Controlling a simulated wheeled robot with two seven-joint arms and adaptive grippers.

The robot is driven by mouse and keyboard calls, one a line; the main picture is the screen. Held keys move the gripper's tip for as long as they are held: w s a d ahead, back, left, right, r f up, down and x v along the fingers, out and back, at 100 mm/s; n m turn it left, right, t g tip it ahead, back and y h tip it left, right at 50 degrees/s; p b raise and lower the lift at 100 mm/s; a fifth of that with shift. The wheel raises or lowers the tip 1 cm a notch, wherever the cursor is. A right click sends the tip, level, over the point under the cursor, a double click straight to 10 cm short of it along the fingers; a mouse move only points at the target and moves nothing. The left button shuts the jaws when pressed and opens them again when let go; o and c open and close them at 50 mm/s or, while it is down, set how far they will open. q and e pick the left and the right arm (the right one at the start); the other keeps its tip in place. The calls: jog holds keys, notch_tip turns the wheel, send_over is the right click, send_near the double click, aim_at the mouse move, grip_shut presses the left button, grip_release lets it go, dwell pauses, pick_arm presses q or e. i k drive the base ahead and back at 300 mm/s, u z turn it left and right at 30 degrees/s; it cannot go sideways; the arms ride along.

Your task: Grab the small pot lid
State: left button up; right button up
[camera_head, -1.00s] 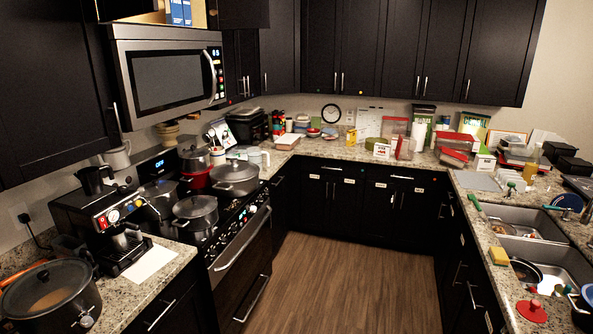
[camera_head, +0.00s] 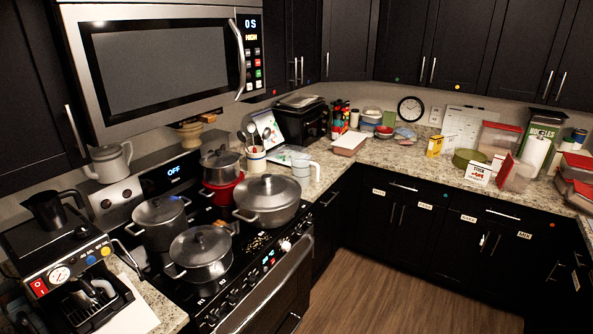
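Several lidded pots stand on the black stove at the left. A grey pot lid (camera_head: 200,243) with a knob sits on the front pot (camera_head: 204,269). A wider lid (camera_head: 267,188) covers the large pot (camera_head: 268,214) at the right of the stove. A small lid (camera_head: 220,157) tops the small steel pot (camera_head: 221,174), which is stacked on a red pot (camera_head: 222,192) at the back. Another lidded pot (camera_head: 160,232) stands at the back left. I cannot tell which lid is the small one meant. Neither gripper is in view.
A coffee machine (camera_head: 70,290) stands left of the stove. The microwave (camera_head: 165,75) hangs above the stove. A utensil crock (camera_head: 256,160) and a white pitcher (camera_head: 302,170) stand on the counter behind the stove. The wooden floor (camera_head: 400,300) in front is clear.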

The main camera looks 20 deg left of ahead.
aim_at(265, 191)
jog(key=i, duration=2.15)
jog(key=u, duration=2.25)
